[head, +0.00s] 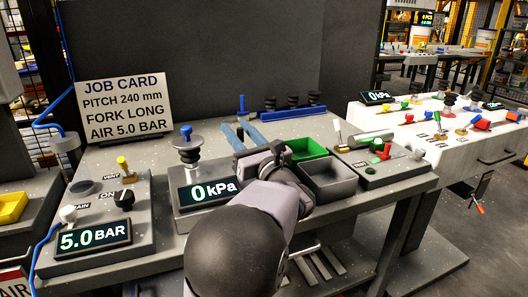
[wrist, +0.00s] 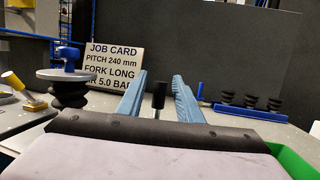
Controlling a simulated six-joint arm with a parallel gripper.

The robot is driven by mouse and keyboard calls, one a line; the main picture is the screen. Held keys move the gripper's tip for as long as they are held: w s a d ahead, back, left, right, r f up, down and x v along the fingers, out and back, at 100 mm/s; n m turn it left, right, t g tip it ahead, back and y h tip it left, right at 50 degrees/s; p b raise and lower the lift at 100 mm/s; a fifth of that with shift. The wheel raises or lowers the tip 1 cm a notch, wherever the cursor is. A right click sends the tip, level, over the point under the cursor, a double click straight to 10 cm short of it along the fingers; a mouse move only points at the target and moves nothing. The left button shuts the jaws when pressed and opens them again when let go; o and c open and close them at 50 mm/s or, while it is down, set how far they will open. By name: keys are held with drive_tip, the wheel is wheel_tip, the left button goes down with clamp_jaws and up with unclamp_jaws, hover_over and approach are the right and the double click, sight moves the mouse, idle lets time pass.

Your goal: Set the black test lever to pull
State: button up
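My gripper (head: 241,132) reaches over the back of the unit with the 0 kPa display (head: 207,192). Its two blue fingers are apart, and they also show in the wrist view (wrist: 159,84). A black-knobbed lever (wrist: 159,96) on a thin stem stands upright between the fingers in the wrist view. A gap shows on each side of the knob; I cannot tell its depth between the fingers. The lever is not clear in the head view, where my wrist and fingers cover that area. No pull marking is readable.
A suction cup with a blue top (head: 188,148) stands on the display unit's left. A green bin (head: 304,148) and a grey bin (head: 329,180) sit right of my gripper. A blue rack (head: 290,112) of black cups and a job card (head: 124,104) are behind.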

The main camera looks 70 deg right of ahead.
drive_tip(key=r+v, duration=0.1)
drive_tip(key=v, duration=0.3)
drive_tip(key=r+b+v, duration=0.1)
drive_tip(key=v, duration=0.9)
drive_tip(key=shift+s+a+r, duration=0.2)
drive_tip(key=shift+r, duration=0.2)
drive_tip(key=shift+w+d+r, duration=0.1)
drive_tip(key=shift+d+r, duration=0.1)
drive_tip(key=w+d+n+y+p, duration=0.1)
drive_tip(key=w+d+y+p, duration=0.1)
drive_tip(key=p, duration=0.3)
drive_tip(key=w+d+n+y+p, duration=0.1)
drive_tip(key=w+d+y+p, duration=0.1)
drive_tip(key=p, duration=0.3)
drive_tip(key=w+d+n+y+p, duration=0.1)
drive_tip(key=w+d+y+p, duration=0.1)
drive_tip(key=p, duration=0.3)
drive_tip(key=shift+w+r+n+t+y, duration=0.15)
drive_tip(key=shift+r+n+t+y, duration=0.15)
drive_tip(key=shift+n+y, duration=0.1)
drive_tip(key=shift+w+d+f+n+y+p, duration=0.2)
drive_tip(key=shift+w+f+n+y+p, duration=0.1)
drive_tip(key=shift+w+f+y+p, duration=0.35)
